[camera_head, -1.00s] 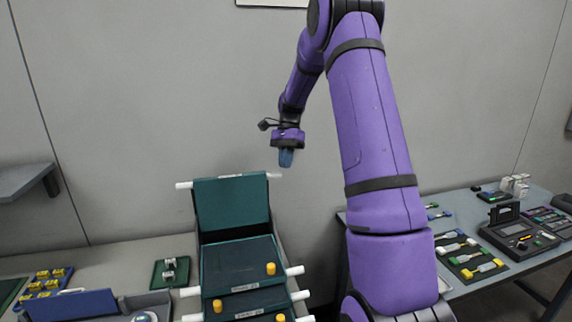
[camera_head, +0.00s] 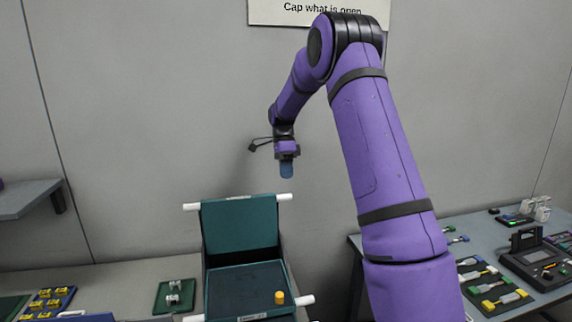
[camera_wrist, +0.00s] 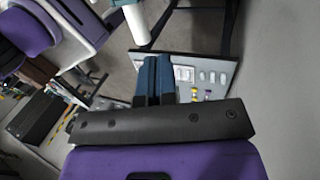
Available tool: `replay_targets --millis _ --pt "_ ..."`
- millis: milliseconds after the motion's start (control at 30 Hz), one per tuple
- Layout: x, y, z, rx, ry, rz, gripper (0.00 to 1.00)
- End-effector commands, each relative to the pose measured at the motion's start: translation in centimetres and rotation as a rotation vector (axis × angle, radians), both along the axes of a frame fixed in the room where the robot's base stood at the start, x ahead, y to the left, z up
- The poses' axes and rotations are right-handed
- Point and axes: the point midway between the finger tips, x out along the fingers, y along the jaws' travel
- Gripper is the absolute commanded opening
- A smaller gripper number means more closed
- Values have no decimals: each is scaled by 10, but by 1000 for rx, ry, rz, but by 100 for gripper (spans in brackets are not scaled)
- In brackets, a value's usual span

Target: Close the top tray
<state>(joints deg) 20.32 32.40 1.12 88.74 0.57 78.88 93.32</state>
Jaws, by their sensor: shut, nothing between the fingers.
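The top tray (camera_head: 240,224) is a dark green panel, tilted up steeply at the back of the tray stack, with white rods sticking out at both sides of its upper edge. Below it a lower tray (camera_head: 240,290) lies open, with a yellow-orange cylinder (camera_head: 279,297) on it. My gripper (camera_head: 287,174) hangs in the air above the upper right of the top tray, pointing down and apart from it. In the wrist view my blue fingers (camera_wrist: 153,78) are together with nothing between them. A white rod (camera_wrist: 136,22) shows just beyond them.
A small green tray (camera_head: 175,297) and a blue tray with yellow pieces (camera_head: 47,303) are on the left bench. A right table (camera_head: 480,235) holds a black device (camera_head: 538,262) and several connectors. A sign hangs on the wall behind.

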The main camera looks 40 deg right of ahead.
Motion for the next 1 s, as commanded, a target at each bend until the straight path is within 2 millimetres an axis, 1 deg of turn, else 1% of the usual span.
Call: replay_targets --millis 33,200,400,600,1000 --pt "-3 2 -9 2 4 1 0" --pt "-11 4 -31 1 2 0 0" --pt "-15 7 -45 1 0 1 0" --pt "-16 7 -47 0 0 1 0" --pt "-15 7 -45 -10 -25 2 0"
